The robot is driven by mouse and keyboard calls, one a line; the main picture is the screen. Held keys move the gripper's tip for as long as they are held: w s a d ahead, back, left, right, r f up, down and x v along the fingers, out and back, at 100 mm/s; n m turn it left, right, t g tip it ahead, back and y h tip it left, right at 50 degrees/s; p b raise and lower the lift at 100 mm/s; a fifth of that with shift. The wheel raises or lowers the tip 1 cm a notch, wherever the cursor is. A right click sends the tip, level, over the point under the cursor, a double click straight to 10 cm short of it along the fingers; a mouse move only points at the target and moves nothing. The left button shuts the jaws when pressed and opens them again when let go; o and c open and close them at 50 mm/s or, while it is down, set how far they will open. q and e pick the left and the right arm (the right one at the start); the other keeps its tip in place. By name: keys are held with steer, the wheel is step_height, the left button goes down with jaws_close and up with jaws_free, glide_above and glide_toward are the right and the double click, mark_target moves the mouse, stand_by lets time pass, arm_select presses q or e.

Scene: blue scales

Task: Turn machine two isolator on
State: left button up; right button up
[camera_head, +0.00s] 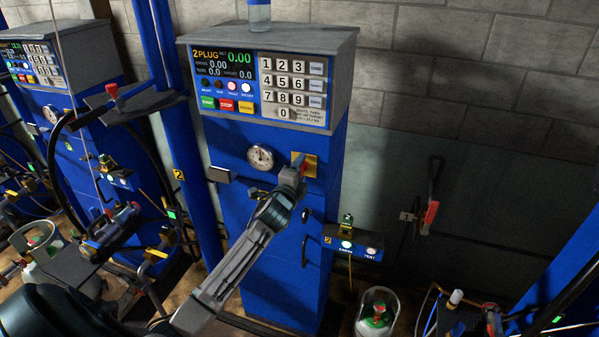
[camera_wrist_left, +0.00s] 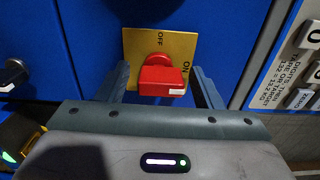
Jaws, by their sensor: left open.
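The machine two isolator is a red knob (camera_wrist_left: 162,78) on a yellow plate (camera_wrist_left: 136,42) marked OFF at the top and ON at the right. The plate (camera_head: 312,168) also shows in the head view, on the blue front of machine two (camera_head: 232,210), right of the round gauge. My left gripper (camera_head: 298,168) is at the plate and hides much of the knob there. In the left wrist view its open fingers (camera_wrist_left: 160,72) stand on either side of the knob. I cannot tell whether they touch it. My right gripper is not in view.
Above is the machine's display and keypad panel (camera_head: 262,85). The gauge (camera_head: 260,157) is left of the gripper. A small box with buttons (camera_head: 352,243) juts out at the lower right. A gas cylinder (camera_head: 377,315) stands below it. Another blue machine (camera_head: 65,60) is at the left.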

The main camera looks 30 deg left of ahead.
arm_select(q)
steer(key=shift+s, duration=0.25)
steer(key=b+v, duration=0.4)
steer(key=v, duration=0.6)
steer(key=shift+b, duration=0.3)
steer(key=shift+s+d, duration=0.1)
steer(key=shift+d, duration=0.05)
